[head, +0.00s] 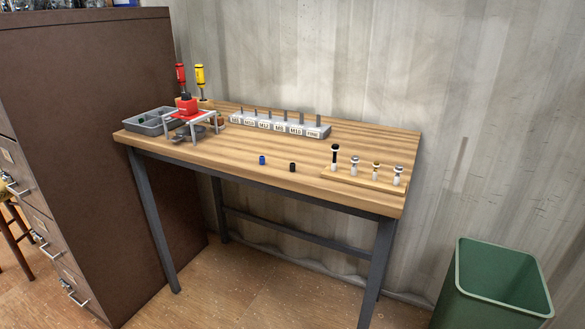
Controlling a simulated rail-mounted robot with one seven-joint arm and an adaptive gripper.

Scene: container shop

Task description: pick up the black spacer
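The black spacer (293,167) is a small dark cylinder standing near the front edge of the wooden workbench (330,148). A blue spacer (262,160) of similar size stands to its left, apart from it. My gripper does not show in the head view, so its place and opening are hidden from me.
A grey labelled block with upright pins (280,126) stands behind the spacers. A wooden strip with several bolt-like pieces (364,179) lies to the right. A grey tray (153,120) and a small red-topped stand (188,108) are at left. A green bin (494,275) stands on the floor.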

